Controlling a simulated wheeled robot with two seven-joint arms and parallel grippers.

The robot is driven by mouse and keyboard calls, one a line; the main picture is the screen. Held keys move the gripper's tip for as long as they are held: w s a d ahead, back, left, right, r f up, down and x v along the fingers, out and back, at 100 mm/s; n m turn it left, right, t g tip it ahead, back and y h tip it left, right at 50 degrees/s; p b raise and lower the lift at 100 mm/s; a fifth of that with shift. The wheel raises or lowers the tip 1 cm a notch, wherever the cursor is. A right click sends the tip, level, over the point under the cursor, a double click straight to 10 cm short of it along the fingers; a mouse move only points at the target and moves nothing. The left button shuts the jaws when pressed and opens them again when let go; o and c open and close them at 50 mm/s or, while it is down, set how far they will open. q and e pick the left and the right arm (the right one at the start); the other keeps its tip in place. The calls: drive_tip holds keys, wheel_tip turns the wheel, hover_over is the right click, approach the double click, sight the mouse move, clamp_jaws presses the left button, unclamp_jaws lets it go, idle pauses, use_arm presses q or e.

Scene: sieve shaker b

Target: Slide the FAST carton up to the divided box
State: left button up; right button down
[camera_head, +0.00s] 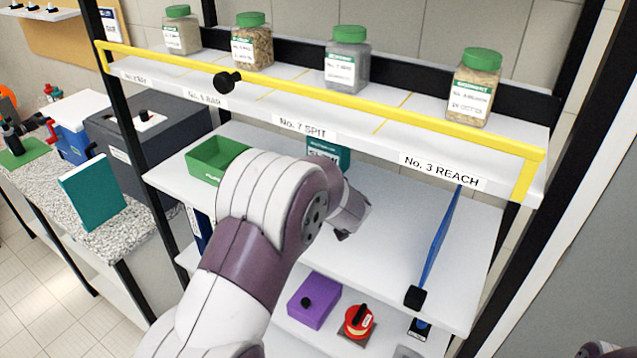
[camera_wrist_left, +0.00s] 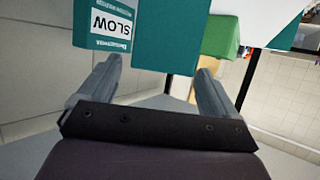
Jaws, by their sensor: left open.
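A teal carton (camera_head: 326,149) stands at the back of the middle shelf, partly hidden behind my left arm; its label is hard to read there. In the left wrist view a teal carton (camera_wrist_left: 151,52) shows an upside-down label reading SLOW. I cannot read FAST on any carton. A green open box (camera_head: 207,166), possibly the divided box, sits at the shelf's left end; no divider is clear. A green shape also shows in the left wrist view (camera_wrist_left: 221,37). My left gripper (camera_wrist_left: 158,67) is open, with nothing visibly held between its fingers. My right gripper is out of view.
A yellow rail (camera_head: 400,110) runs along the upper shelf, which holds several green-lidded jars. A blue-handled tool (camera_head: 440,245) lies at the middle shelf's right. Another teal box (camera_head: 92,195) stands on the left bench. The shelf between arm and blue tool is clear.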

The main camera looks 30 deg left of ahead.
use_arm(q)
drive_tip(key=shift+x, duration=1.25)
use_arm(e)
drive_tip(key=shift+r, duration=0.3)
